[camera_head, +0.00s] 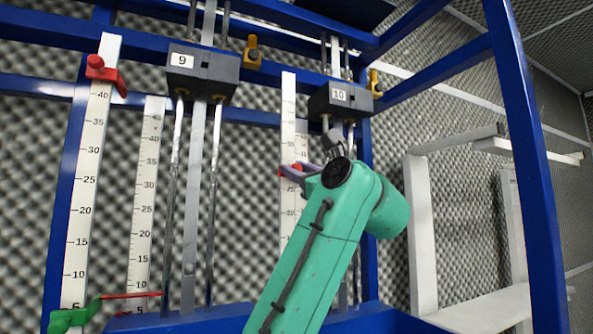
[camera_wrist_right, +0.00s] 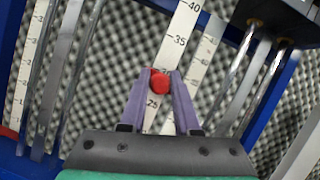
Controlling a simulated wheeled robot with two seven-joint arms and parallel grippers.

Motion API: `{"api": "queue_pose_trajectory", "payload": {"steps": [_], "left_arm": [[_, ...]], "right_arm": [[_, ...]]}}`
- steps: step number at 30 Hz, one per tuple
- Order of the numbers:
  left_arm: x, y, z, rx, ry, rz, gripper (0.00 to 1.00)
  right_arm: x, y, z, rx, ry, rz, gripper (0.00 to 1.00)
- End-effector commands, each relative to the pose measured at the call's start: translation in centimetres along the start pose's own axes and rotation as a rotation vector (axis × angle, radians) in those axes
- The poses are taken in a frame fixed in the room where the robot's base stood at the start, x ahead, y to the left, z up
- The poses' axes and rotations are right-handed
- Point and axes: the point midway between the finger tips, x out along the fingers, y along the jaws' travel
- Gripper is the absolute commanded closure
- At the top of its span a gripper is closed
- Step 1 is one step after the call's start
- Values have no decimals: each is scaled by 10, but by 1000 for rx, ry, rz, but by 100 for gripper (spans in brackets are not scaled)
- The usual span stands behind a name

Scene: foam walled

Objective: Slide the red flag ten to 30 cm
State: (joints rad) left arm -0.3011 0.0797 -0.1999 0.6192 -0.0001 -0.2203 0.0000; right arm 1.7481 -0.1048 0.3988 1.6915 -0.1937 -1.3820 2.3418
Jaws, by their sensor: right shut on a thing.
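The red flag of station ten shows as a red knob (camera_wrist_right: 159,82) in the right wrist view, and a little red (camera_head: 297,167) shows in the head view. It is on the white scale (camera_head: 288,105) left of the block marked 10 (camera_head: 340,98). My right gripper (camera_wrist_right: 160,78) has its purple fingers shut on the knob. In the wrist view the knob lies below the 35 mark and above the 25 mark, close to the 30 mark, which it and the fingers partly cover. The flag's pointer is hidden. My left gripper is not in view.
The block marked 9 (camera_head: 202,72) stands left on metal rods. Another red flag (camera_head: 103,72) sits above 40 on the far left scale, and a green flag (camera_head: 72,318) sits near its bottom. A blue post (camera_head: 528,150) and white shelf frame (camera_head: 421,230) stand right.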

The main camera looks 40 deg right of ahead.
Motion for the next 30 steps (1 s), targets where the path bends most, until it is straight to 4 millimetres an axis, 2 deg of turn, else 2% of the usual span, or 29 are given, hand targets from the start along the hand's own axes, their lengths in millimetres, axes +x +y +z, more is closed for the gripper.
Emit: {"api": "queue_pose_trajectory", "payload": {"steps": [2,3,5,6,14,17,20,24,30], "left_arm": [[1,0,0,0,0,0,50],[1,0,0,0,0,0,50],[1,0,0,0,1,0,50],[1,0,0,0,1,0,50],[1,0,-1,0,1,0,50],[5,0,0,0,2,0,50],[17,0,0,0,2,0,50],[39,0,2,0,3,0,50],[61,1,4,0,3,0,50]], "right_arm": [[0,2,-7,2,17,7,100],[0,2,-7,2,17,7,66],[0,2,-7,2,16,6,43],[0,2,-6,2,15,6,39],[0,1,-4,1,10,4,39],[-6,2,-5,1,8,3,39],[-24,2,-6,1,5,1,39],[-65,3,-9,2,4,1,39],[-121,2,-7,2,5,2,39]]}}
